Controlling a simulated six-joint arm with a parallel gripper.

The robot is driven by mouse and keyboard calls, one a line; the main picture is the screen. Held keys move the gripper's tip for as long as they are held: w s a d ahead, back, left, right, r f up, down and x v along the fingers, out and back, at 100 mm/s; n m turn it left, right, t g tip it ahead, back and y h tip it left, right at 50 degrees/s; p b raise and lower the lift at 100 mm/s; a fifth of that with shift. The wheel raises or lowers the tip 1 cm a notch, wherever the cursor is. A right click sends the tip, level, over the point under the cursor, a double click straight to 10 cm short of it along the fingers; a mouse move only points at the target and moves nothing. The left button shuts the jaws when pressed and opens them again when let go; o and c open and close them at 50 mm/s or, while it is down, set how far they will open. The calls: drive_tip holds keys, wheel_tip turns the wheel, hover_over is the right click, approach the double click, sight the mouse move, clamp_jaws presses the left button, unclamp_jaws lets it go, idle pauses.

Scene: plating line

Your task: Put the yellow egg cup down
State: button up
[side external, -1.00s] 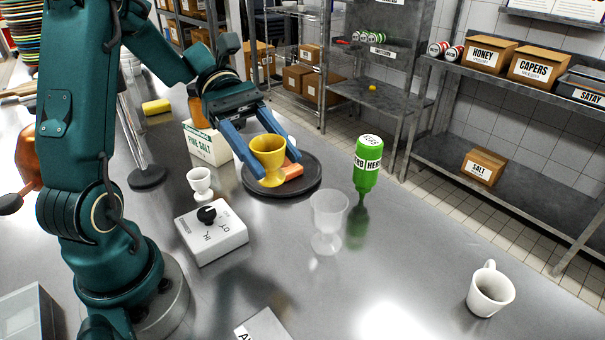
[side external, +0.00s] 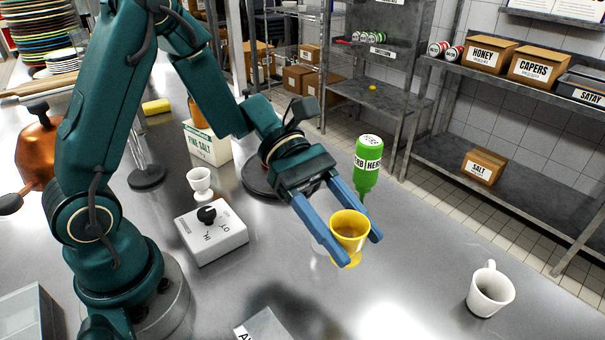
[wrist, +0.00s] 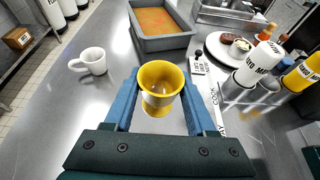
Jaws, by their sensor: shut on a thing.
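The yellow egg cup (side external: 349,229) is upright between the blue fingers of my gripper (side external: 350,247), which is shut on it. In the side view the cup is over the front part of the steel counter (side external: 430,250); its foot appears to be above the surface, though the gap is hard to judge. In the wrist view the cup (wrist: 160,84) sits between both fingertips of my gripper (wrist: 162,92), with its open top visible and empty.
A white mug (side external: 490,291) stands to the right. A green herb bottle (side external: 367,165) stands behind my gripper. A white control box (side external: 211,236) and a white egg cup (side external: 200,181) are to the left. A dark tray (wrist: 160,40) of orange food shows in the wrist view. Counter between cup and mug is clear.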

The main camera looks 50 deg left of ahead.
drive_tip(key=s+d+f, duration=0.1)
drive_tip(key=d+f, duration=0.1)
drive_tip(key=d, duration=0.1)
drive_tip(key=s+d+f, duration=0.2)
drive_tip(key=d, duration=0.1)
drive_tip(key=s+d+f, duration=0.1)
drive_tip(key=d+f, duration=0.1)
drive_tip(key=d, duration=0.2)
drive_tip(key=shift+s+d+f, duration=0.1)
drive_tip(key=shift+s+f, duration=0.05)
drive_tip(key=shift+f, duration=2.2)
drive_tip(key=shift+f, duration=0.15)
drive_tip(key=o, duration=1.4)
drive_tip(key=shift+c, duration=0.2)
